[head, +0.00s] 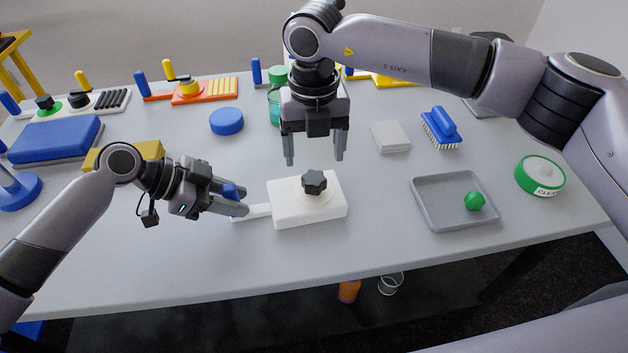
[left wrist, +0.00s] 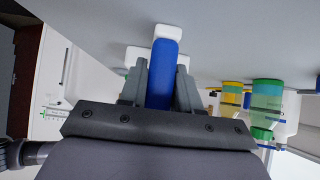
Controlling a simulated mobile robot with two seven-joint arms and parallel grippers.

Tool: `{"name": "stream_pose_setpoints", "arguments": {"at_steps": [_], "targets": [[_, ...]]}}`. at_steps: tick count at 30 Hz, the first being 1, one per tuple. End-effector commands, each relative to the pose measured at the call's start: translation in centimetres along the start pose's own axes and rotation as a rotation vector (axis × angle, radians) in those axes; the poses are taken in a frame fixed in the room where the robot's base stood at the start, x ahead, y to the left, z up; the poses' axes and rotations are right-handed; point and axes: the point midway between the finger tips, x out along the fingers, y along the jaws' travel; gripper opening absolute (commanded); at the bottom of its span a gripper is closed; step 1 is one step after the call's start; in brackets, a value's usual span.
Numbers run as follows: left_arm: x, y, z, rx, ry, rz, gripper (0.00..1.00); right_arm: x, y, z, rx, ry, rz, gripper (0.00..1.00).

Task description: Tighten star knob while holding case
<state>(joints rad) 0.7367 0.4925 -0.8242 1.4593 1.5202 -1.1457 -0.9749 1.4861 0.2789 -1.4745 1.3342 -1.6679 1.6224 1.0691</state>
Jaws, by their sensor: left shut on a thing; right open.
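The white case (head: 290,207) lies on the grey table, with a black star knob (head: 314,182) on its top. A narrow white arm runs left from the case to an upright blue handle (head: 231,190). My left gripper (head: 243,202) is shut on this blue handle. The left wrist view shows the blue handle (left wrist: 162,75) between both fingers, with white parts behind it. My right gripper (head: 315,160) points down, open and empty, above and slightly behind the star knob, apart from it.
A grey tray (head: 430,217) with a green knob (head: 474,201) lies right of the case. A blue disc (head: 226,121) lies behind. The table in front of the case is clear.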

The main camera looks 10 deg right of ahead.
Motion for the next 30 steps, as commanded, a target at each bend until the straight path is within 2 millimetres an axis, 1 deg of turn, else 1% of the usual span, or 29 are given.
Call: {"name": "stream_pose_setpoints", "arguments": {"at_steps": [25, 27, 30], "targets": [[0.0, 0.0, 0.0, 0.000, 0.001, 0.001, 0.00, 2.0, 0.0, 0.0, -0.818, 0.001, 0.001, 0.75], [0.0, 0.0, 0.0, 0.000, 0.001, 0.001, 0.00, 3.3, 0.0, -0.1, -0.809, 0.005, 0.001, 0.75], [0.0, 0.0, 0.0, 0.000, 0.001, 0.000, 0.00, 4.5, 0.0, -0.1, -0.808, 0.003, 0.001, 0.75]]}}
